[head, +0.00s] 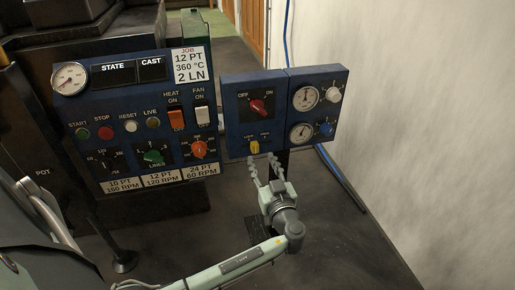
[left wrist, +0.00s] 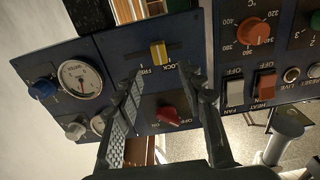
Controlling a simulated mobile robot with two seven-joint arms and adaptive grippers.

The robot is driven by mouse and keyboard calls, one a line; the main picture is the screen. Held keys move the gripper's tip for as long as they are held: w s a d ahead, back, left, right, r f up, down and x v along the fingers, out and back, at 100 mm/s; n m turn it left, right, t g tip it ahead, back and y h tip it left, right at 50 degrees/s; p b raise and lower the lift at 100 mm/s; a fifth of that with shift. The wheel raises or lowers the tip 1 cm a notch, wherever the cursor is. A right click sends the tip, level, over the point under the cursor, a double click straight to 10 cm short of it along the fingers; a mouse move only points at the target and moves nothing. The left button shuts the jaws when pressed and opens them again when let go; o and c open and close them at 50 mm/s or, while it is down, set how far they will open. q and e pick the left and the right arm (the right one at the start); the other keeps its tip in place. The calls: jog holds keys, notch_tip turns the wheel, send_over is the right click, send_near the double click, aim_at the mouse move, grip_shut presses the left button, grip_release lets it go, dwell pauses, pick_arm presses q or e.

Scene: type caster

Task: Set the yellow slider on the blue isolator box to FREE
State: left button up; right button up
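The yellow slider (head: 255,147) sits low on the front of the blue isolator box (head: 238,115), under a red knob. In the left wrist view, which looks upside down, the yellow slider (left wrist: 158,53) stands in its slot between the FREE mark at left and the LOCK mark at right. It looks near the middle; I cannot tell its exact setting. My left gripper (head: 262,160) is just below and in front of the slider. In the left wrist view its fingers (left wrist: 162,74) are spread apart with nothing between them, apparently short of the slider. My right gripper is not in view.
The red OFF/ON knob (head: 258,106) is above the slider. A panel with gauges and knobs (head: 319,116) adjoins on the right. A larger blue control panel (head: 108,112) with buttons and switches stands on the left. A pale wall (head: 430,120) is at right.

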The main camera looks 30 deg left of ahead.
aim_at(256, 148)
pick_arm(q)
jog(key=x, duration=0.6)
jog(key=shift+w+a, duration=0.1)
jog(key=shift+a, duration=0.15)
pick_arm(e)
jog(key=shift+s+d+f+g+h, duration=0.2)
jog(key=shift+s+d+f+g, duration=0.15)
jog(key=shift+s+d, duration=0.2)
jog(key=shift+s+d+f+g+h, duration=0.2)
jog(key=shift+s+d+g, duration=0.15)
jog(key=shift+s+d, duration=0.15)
pick_arm(q)
grip_shut()
